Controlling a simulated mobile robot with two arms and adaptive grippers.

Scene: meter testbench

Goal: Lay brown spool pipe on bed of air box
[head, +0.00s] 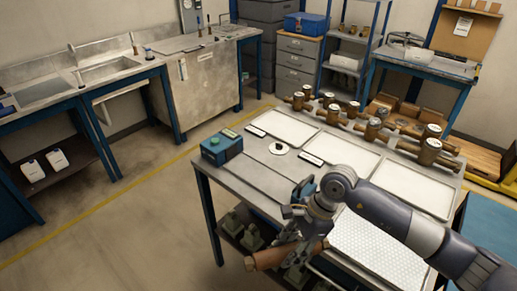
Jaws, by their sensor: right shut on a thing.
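The brown spool pipe (265,260) is held level-ish in my right gripper (289,251), just off the front edge of the metal bench. The gripper is shut around the pipe's middle, and both pipe ends stick out. The arm comes in from the right across the bench and hides part of it. A teal box with a green button on top (222,147) stands at the bench's left corner, apart from the pipe; it may be the air box. I cannot make out its bed for certain. My left gripper is not in view.
The bench (250,180) has white trays (284,128), a round white disc (279,149) and a white honeycomb panel (372,246). Several brass meters on pipes (373,128) line its far side. Dark parts (243,232) sit on the lower shelf. The floor at left is clear.

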